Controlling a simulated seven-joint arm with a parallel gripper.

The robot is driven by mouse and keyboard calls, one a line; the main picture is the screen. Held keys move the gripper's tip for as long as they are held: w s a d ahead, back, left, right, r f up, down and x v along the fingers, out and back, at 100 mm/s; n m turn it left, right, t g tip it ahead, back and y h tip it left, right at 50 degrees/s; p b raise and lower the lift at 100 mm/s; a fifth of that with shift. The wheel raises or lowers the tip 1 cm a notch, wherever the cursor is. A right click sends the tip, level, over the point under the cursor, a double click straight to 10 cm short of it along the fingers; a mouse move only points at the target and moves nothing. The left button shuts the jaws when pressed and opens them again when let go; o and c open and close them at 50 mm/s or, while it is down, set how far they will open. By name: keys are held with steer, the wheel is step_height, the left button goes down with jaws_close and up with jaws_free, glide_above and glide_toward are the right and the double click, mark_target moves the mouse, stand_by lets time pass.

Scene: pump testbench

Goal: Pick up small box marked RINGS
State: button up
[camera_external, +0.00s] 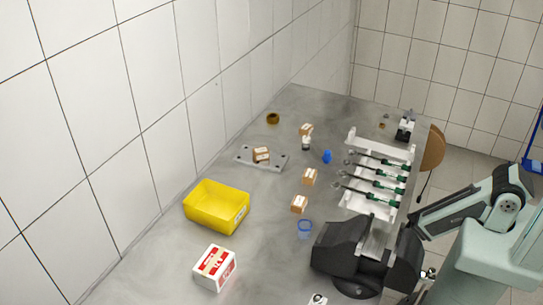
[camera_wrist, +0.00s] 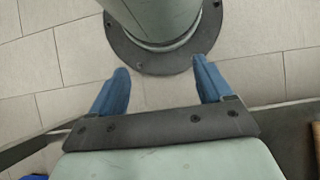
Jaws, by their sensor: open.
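Several small cardboard boxes with white labels stand on the grey bench in the external view. One small box (camera_external: 310,176) is near the middle, another small box (camera_external: 299,203) is just nearer, and a third small box (camera_external: 306,129) is farther back. One more small box (camera_external: 261,154) is on a grey plate with holes. The labels are too small to read, so I cannot tell which is marked RINGS. My gripper (camera_wrist: 160,68) shows in the wrist view, its two blue fingers spread apart with nothing between them, over the floor beside a round pedestal. No box shows there.
A yellow bin (camera_external: 216,208) and a red-and-white box (camera_external: 214,267) stand at the left. A white rack (camera_external: 375,146) with green-handled tools and a dark machine (camera_external: 345,250) fill the right side. A blue cup (camera_external: 305,229) and blue piece (camera_external: 327,156) stand near the boxes.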

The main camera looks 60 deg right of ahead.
steer(key=shift+c, duration=0.5)
